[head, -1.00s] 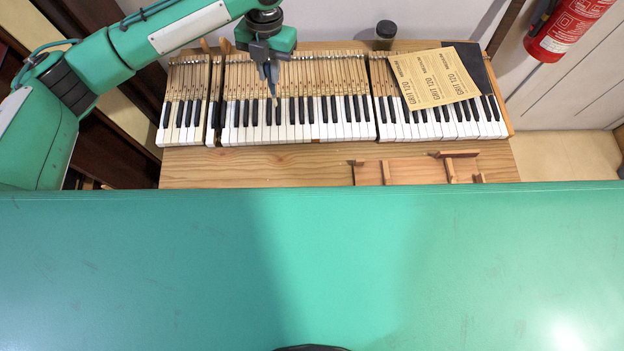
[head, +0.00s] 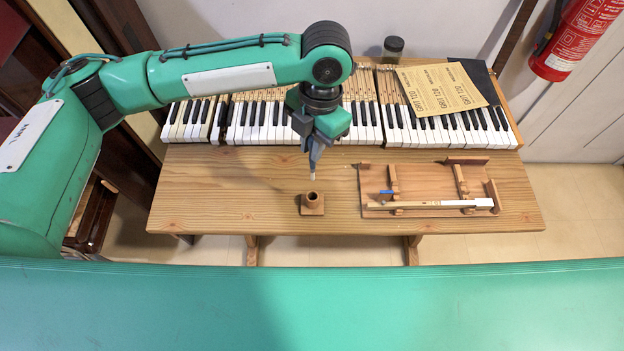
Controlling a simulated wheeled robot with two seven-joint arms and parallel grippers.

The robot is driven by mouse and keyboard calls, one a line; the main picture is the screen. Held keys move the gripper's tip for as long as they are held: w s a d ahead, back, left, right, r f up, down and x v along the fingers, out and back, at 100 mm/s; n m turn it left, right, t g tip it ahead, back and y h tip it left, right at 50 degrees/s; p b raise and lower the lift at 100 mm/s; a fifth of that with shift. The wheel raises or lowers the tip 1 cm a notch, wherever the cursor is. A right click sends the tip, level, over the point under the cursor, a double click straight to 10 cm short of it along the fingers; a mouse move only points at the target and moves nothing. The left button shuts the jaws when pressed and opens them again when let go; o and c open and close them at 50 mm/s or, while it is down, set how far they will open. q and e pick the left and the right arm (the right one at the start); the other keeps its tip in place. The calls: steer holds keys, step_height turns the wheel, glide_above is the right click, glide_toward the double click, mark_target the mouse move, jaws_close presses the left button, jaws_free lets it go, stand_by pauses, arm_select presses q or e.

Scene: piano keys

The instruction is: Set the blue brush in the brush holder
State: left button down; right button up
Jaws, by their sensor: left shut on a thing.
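The brush holder (head: 312,201) is a small wooden cup on a square base, standing on the wooden bench left of the jig. My left gripper (head: 314,157) is just above it in the picture, pointing down and shut on a thin thing with a pale tip, which I take to be the blue brush (head: 312,176). Its handle is mostly hidden by the fingers, so I cannot see its blue clearly. The pale tip hangs above or just behind the cup's mouth, apart from it. My right gripper is not in view.
A wooden jig (head: 430,192) holding a piano key (head: 425,205), with a small blue piece (head: 386,191), lies to the right. Piano keys (head: 440,135), sandpaper sheets (head: 440,90) and a dark jar (head: 392,48) are behind. The bench (head: 220,190) is clear on the left.

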mark_target(312, 179)
arm_select(q)
step_height(312, 179, down, 8)
steer(key=shift+f+p, duration=0.1)
steer(key=shift+p, duration=0.5)
step_height(312, 179, down, 4)
steer(key=shift+r+p, duration=0.1)
steer(key=shift+p, duration=0.35)
steer(key=shift+f, duration=0.3)
steer(key=shift+f, duration=0.2)
steer(key=c, duration=1.4)
jaws_free()
steer(key=shift+r, duration=0.1)
